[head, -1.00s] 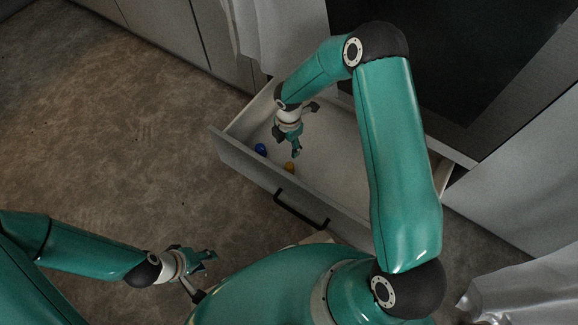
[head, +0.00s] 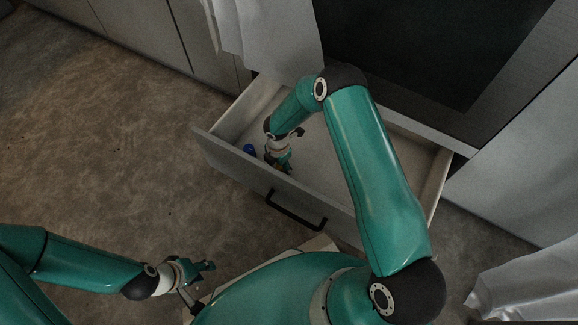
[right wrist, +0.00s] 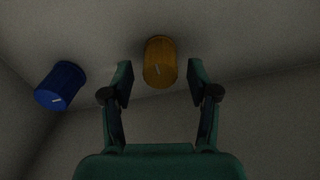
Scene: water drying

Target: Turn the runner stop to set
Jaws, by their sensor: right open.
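Two ribbed knobs sit inside the open drawer, and I cannot tell from any label which one is the runner stop. In the head view my right gripper (head: 281,164) mostly hides that knob. My left gripper (head: 205,268) is outside the drawer.
The drawer front (head: 235,168) with its black handle (head: 295,211) stands between my body and the knobs. Drawer walls rise close around my right gripper. White cloth (head: 270,40) hangs behind the drawer. Open floor (head: 110,150) lies to the left.

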